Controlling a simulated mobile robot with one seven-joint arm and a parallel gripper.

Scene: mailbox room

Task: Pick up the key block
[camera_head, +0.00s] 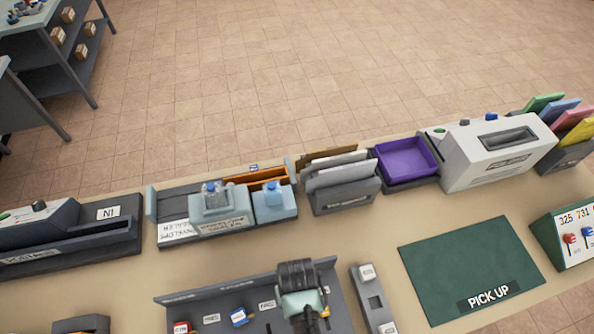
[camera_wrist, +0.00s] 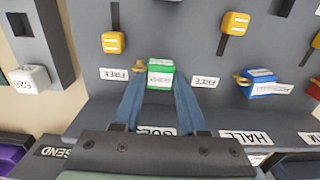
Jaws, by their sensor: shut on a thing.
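A green key block (camera_wrist: 160,75) with a white label on it and a gold key bit at its left side is in the wrist view. My gripper (camera_wrist: 158,88) has its blue fingers on both sides of this block and is shut on it. The block is at the grey key rack (camera_wrist: 205,112); I cannot tell if it is clear of the surface. In the head view my gripper (camera_head: 300,290) is over the rack (camera_head: 215,301) and hides the green block. A blue key block (camera_wrist: 262,82) sits on the rack to the right, above the HALL label.
Yellow knobs (camera_wrist: 114,42) in slots are on the rack beyond the gripper. A white block (camera_wrist: 30,78) is at the left in the wrist view. In the head view a green PICK UP mat (camera_head: 465,262) lies bare to the right. A purple tray (camera_head: 405,158) stands behind.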

